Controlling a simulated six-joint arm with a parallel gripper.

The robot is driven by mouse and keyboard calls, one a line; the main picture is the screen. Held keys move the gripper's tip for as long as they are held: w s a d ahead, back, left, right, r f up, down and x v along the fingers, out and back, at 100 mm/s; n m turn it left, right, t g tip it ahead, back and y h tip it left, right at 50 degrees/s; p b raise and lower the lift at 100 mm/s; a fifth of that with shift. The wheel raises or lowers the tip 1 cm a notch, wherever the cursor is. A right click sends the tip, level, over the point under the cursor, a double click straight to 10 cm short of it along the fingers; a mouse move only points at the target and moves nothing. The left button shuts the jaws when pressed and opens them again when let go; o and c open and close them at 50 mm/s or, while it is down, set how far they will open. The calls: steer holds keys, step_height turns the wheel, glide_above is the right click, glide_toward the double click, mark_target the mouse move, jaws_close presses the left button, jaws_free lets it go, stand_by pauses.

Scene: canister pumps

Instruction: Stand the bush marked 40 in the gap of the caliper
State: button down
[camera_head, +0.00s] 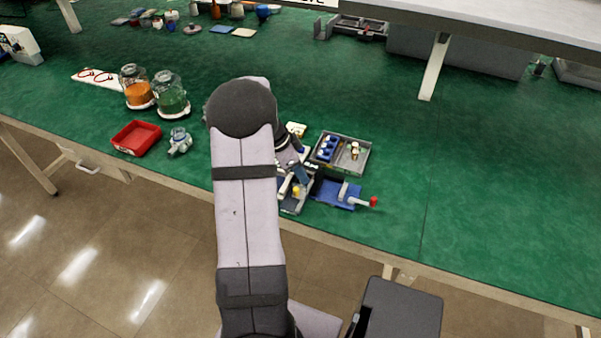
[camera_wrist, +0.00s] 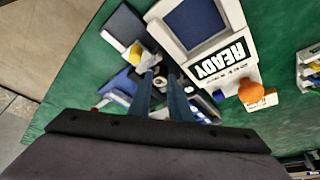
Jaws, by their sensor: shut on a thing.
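My gripper (camera_wrist: 161,75) reaches down over the bench. Its two dark fingers are close together, shut on a small pale part (camera_wrist: 160,84) that is mostly hidden between them. I cannot read a 40 on it or confirm that it is the bush. In the head view my own arm hides most of the gripper. No caliper gap can be made out clearly. A unit with a blue screen and a READY label (camera_wrist: 224,60) stands beside the fingers in the wrist view. Pale and dark metal parts lie just around the fingertips.
A blue fixture (camera_head: 335,193) with a red-knobbed handle (camera_head: 373,202) is near the bench's front edge. A grey tray (camera_head: 364,160) with blue and pale parts lies behind it. A red tray (camera_head: 136,138) and two jars stand left. The green bench is clear at right.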

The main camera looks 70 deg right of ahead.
steer(key=shift+s+a+f, duration=0.1)
steer(key=shift+a+f, duration=0.15)
steer(key=c, duration=1.6)
jaws_free()
steer(key=shift+r, duration=0.15)
steer(key=shift+o, duration=0.3)
steer(key=shift+d+r+p, duration=0.2)
steer(key=shift+r+p, duration=0.25)
steer(key=shift+r, duration=0.2)
step_height(320, 180, up, 8)
steer(key=p, duration=0.4)
steer(key=shift+f, duration=0.15)
